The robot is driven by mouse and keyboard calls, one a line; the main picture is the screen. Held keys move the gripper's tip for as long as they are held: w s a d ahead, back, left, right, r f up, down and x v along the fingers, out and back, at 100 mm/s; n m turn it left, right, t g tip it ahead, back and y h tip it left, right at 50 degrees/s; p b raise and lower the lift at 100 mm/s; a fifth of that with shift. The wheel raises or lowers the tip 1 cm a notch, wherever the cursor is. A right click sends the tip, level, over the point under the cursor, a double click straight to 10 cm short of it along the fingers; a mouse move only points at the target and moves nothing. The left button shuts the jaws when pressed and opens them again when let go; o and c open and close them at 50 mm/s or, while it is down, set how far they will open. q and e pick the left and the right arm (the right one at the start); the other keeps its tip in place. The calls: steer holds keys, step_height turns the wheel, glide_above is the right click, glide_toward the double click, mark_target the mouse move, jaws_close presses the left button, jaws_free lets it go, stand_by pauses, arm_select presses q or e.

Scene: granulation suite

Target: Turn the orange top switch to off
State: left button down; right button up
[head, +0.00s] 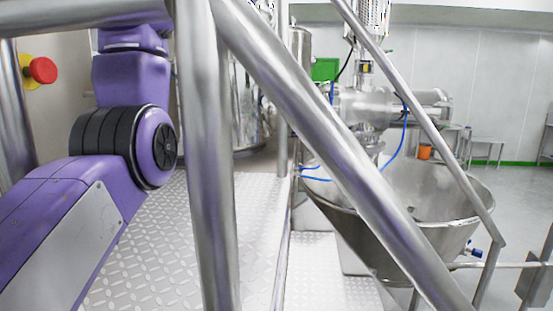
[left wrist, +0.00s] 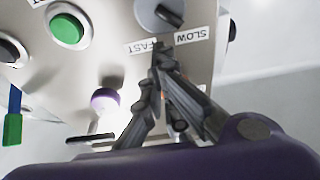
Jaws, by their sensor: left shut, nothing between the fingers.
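In the left wrist view, a metal control panel (left wrist: 115,50) fills the upper left, with upside-down labels reading FAST and SLOW. A dark grey rotary knob (left wrist: 152,14) is at its top. My left gripper (left wrist: 158,50) is shut and empty, its fingertips just below this knob, over the labels; I cannot tell whether they touch the panel. I make out no orange switch clearly in either view; the fingers hide part of the panel. In the head view my left arm reaches up at the left and its gripper is out of frame.
A green button (left wrist: 67,30), a black control (left wrist: 10,52) and a purple-tinted knob (left wrist: 104,99) sit on the panel. A red mushroom button (head: 42,70) is at the head view's left. Steel rails (head: 207,150) cross in front; a large steel bowl (head: 440,195) stands right.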

arm_select(q)
steer(key=shift+w+f, duration=0.15)
steer(key=shift+f, duration=0.1)
steer(key=d, duration=0.6)
steer(key=shift+s, duration=0.25)
steer(key=shift+a, duration=0.1)
